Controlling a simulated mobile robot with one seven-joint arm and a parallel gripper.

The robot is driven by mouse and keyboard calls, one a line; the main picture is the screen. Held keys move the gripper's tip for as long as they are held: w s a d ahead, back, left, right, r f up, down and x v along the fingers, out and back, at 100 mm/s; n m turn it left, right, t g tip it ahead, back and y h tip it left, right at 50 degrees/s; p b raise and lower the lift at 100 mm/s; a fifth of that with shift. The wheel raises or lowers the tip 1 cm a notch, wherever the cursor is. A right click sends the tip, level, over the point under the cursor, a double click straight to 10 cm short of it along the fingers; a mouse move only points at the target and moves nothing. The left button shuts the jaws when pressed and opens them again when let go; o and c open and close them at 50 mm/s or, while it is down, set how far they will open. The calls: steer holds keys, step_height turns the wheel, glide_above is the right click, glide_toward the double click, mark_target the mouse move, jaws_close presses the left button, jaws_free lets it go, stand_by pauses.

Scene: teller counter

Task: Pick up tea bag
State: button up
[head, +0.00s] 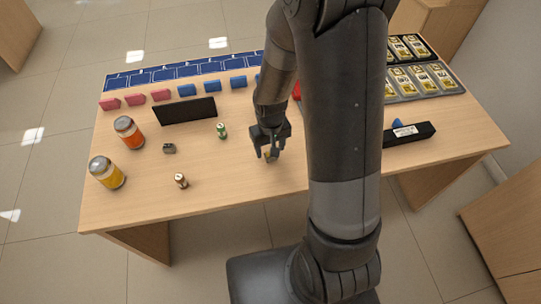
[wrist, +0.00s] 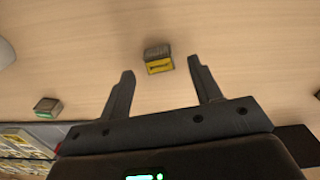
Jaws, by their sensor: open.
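A small packet with a yellow label and a grey end, which looks like the tea bag (wrist: 159,66), lies on the tabletop in the wrist view. It sits just beyond my fingertips, centred across the gap between them. My gripper (wrist: 160,75) is open and empty, its two dark fingers apart on either side of that gap. In the head view, my gripper (head: 268,153) points down near the front middle of the table. A small yellowish bit of the tea bag (head: 267,156) shows at its fingertips, mostly hidden by them.
The wooden table (head: 235,175) is clear around the gripper. A small grey-green box (wrist: 46,107) and banknote trays (head: 433,80) lie elsewhere.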

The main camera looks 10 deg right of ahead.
steer(key=shift+f, duration=1.05)
steer(key=shift+c, duration=0.2)
steer(key=c, duration=1)
